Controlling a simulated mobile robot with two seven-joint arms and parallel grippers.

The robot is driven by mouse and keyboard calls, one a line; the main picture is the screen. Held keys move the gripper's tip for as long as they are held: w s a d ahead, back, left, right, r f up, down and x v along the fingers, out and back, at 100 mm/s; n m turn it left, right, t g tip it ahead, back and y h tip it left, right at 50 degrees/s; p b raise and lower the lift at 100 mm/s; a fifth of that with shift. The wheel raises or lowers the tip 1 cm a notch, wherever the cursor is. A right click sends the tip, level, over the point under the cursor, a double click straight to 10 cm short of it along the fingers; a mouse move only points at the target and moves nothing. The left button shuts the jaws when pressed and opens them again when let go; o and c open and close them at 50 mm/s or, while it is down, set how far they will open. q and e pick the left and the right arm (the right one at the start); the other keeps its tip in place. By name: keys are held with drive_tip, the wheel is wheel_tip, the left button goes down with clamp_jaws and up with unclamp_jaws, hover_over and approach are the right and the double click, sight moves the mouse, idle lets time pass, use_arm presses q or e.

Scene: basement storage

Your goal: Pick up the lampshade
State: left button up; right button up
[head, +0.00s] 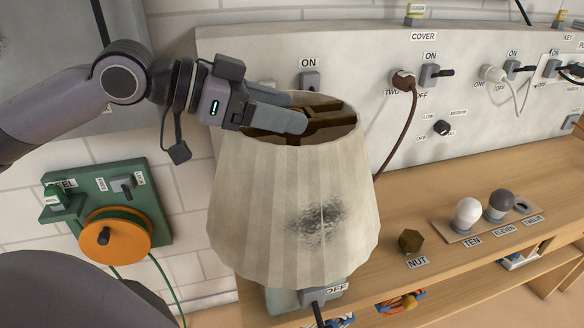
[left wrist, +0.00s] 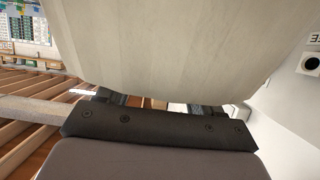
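The lampshade (head: 290,210) is a pale, pleated cone with a dark smudge on its front. It stands wide end down in the middle of the head view, in front of the wall panel. Its open top shows a brown inner frame (head: 318,124). My left gripper (head: 297,108) reaches over the left side of the top rim, its fingers apart beside the frame; the tips are partly hidden. In the left wrist view the shade (left wrist: 180,45) fills the upper part and hides the fingertips. A teal base (head: 284,299) shows beneath the shade. My right gripper is not in view.
A wooden bench (head: 440,225) runs right, with a nut (head: 410,241) and two bulbs, white (head: 467,214) and grey (head: 501,204). The wall panel (head: 350,60) carries switches and plugged cables. An orange reel (head: 118,238) hangs at left.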

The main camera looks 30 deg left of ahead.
use_arm(q)
drive_tip(key=shift+w+a+f, duration=0.1)
drive_tip(key=shift+a+f, duration=0.05)
drive_tip(key=shift+f, duration=0.3)
drive_tip(key=c, duration=0.6)
drive_tip(key=shift+r, duration=0.1)
